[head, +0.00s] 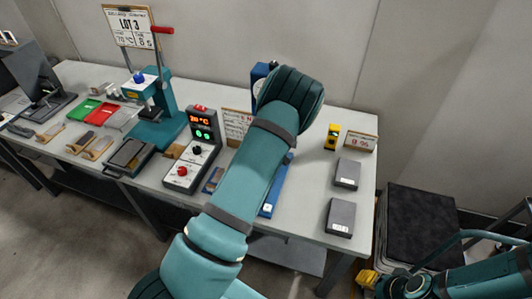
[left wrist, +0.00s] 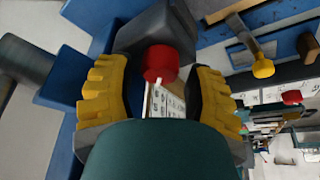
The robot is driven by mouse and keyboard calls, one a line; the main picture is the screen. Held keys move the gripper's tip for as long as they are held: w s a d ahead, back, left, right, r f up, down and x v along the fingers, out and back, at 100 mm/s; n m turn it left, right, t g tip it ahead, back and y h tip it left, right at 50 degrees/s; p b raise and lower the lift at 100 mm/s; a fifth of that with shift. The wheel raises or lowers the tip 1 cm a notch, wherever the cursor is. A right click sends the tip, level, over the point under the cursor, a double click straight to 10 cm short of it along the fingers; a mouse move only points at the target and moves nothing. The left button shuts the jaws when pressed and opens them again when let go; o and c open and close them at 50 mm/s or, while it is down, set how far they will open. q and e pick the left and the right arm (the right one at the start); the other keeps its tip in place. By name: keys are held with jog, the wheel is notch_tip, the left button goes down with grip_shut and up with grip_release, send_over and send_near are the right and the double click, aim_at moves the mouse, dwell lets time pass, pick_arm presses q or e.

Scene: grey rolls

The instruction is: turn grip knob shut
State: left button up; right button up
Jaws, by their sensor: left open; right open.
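In the left wrist view a red round knob (left wrist: 160,63) shows in front of a dark grey block (left wrist: 150,30) on a blue frame (left wrist: 65,85). I cannot tell for sure whether the red knob or the grey block is the grip knob. My left gripper (left wrist: 160,78) is open, its yellow fingers on either side of the red knob, with gaps. In the head view my left arm hides this gripper and most of the blue device (head: 262,71). My right gripper (head: 368,279) is open and empty, low at the right, beyond the table's edge.
A control box (head: 182,171) with a red and a black knob stands left of my arm. A teal press (head: 160,120) is farther left. Two grey boxes (head: 347,173) (head: 340,218), a yellow item (head: 332,137) and a sign (head: 361,142) stand on the right. A black-topped crate (head: 425,215) stands beside the table.

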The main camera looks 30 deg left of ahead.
pick_arm(q)
jog(key=shift+w+a+f, duration=0.1)
jog(key=shift+f, duration=0.3)
jog(key=shift+o, duration=0.3)
grip_shut()
